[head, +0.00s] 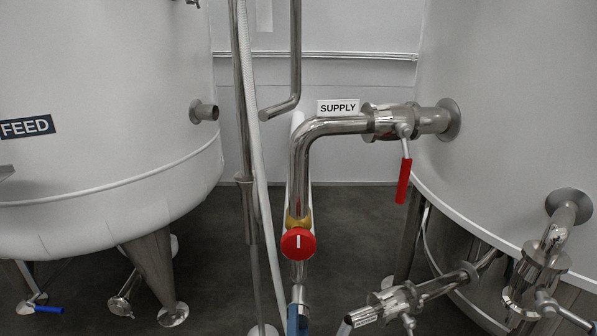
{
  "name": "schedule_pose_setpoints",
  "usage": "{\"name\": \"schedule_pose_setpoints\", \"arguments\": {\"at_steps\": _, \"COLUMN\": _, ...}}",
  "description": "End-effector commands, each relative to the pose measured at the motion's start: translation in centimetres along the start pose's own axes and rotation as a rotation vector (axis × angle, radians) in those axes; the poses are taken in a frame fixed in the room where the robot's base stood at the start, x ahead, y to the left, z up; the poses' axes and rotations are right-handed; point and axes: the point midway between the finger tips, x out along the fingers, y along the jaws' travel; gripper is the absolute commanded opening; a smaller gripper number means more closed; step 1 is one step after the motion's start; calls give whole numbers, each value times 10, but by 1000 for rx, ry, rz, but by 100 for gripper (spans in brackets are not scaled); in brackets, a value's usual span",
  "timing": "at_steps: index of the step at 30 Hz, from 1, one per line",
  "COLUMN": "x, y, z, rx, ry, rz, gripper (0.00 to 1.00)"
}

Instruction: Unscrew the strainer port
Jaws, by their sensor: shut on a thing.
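No part in view is legibly marked as the strainer port, and I cannot tell which fitting it is. A steel pipe (338,126) labelled SUPPLY (338,107) leaves the right tank and bends down. On its upright run sits a brass fitting (298,221) with a round red knob (298,243) bearing a white mark. Below it, a blue part (297,319) is cut off by the bottom edge. At lower right, a steel fitting (398,300) with a small unreadable label lies on a slanted pipe. My gripper is not in view.
The FEED tank (100,90) stands left on legs, with a blue-handled valve (48,309) below. The right tank (510,110) has a red-handled valve (404,180) and a lower angled pipe assembly (535,265). Thin vertical pipes stand in the middle. Dark floor shows between the tanks.

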Motion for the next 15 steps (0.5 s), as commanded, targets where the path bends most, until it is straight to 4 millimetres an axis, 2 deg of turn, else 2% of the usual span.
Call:
{"name": "schedule_pose_setpoints", "arguments": {"at_steps": 3, "x": 0, "y": 0, "z": 1, "rx": -76, "ry": -2, "rz": -1, "gripper": 0}}
{"name": "schedule_pose_setpoints", "arguments": {"at_steps": 11, "x": 0, "y": 0, "z": 1, "rx": -81, "ry": -2, "rz": -1, "gripper": 0}}
{"name": "schedule_pose_setpoints", "arguments": {"at_steps": 15, "x": 0, "y": 0, "z": 1, "rx": -219, "ry": -2, "rz": -1, "gripper": 0}}
